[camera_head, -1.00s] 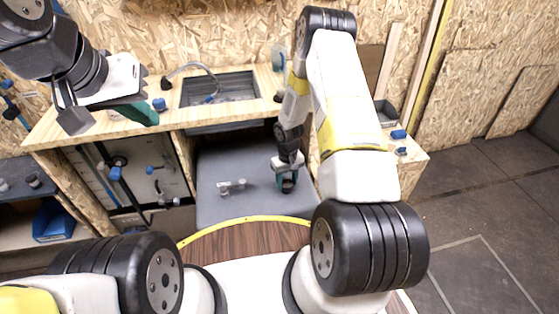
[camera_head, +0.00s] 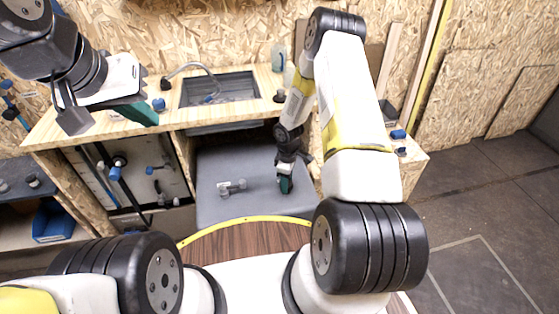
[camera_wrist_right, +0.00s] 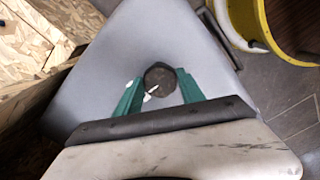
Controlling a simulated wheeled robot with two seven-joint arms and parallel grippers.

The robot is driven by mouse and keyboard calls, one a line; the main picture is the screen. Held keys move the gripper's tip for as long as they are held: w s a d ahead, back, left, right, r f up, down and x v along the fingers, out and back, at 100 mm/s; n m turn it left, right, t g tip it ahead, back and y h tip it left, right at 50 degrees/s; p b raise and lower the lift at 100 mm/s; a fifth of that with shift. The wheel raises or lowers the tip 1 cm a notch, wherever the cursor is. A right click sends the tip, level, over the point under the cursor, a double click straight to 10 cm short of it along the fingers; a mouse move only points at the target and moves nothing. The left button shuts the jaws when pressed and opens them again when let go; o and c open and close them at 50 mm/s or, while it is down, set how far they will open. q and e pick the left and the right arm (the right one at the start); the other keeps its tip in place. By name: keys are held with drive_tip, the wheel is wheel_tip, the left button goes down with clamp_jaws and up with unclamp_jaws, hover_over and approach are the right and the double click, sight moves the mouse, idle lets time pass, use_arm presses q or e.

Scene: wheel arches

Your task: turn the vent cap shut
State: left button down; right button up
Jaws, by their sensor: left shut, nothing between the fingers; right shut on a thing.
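The vent cap (camera_wrist_right: 161,79) is a dark, round, many-sided knob with a white pointer mark, on a grey sloping surface (camera_wrist_right: 170,30). In the right wrist view it sits between the green fingers of my right gripper (camera_wrist_right: 160,90), which is shut on it. The pointer aims down and left in that view. In the head view my right gripper (camera_head: 286,186) is low over the grey surface and hides the cap. My left gripper (camera_head: 150,114) is shut and empty, raised in front of the wooden counter at upper left.
A small grey fitting (camera_head: 232,187) lies left of my right gripper on the grey surface. The counter (camera_head: 80,130) with a sink (camera_head: 220,90) and tap stands behind. A yellow-edged round wooden top (camera_head: 245,240) is nearest me. Open floor lies at right.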

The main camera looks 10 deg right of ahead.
drive_tip(key=shift+n, duration=0.5)
drive_tip(key=o, duration=1.4)
drive_tip(key=shift+c, duration=0.2)
wheel_tip(320, 180, up, 8)
drive_tip(key=shift+f, duration=0.1)
